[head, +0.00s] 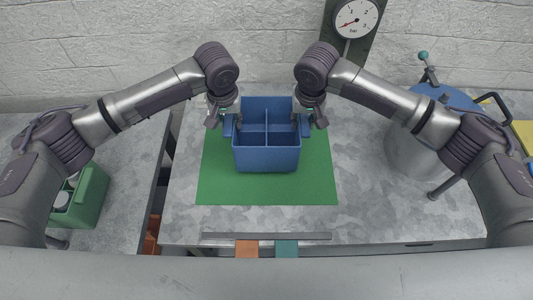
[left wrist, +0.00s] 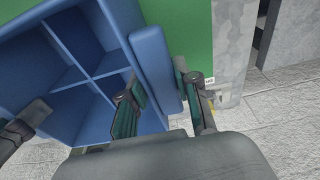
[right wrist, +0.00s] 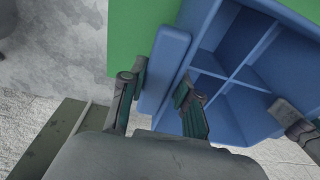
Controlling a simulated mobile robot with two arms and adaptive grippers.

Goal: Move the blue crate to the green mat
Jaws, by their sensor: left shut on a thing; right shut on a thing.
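The blue crate (head: 266,160) has several compartments, which look empty, and a handle on each side. My right gripper (head: 305,122) is shut on the right handle, also seen in the right wrist view (right wrist: 163,70). The fingers hide parts of the handles.
A green crate (head: 82,198) with white-topped items stands on the left table. A gap separates the two tables. A metal pot with a blue lid (head: 450,98) stands at the right. A pressure gauge (head: 356,18) is at the back. A metal strip (head: 266,236) lies along the front edge.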

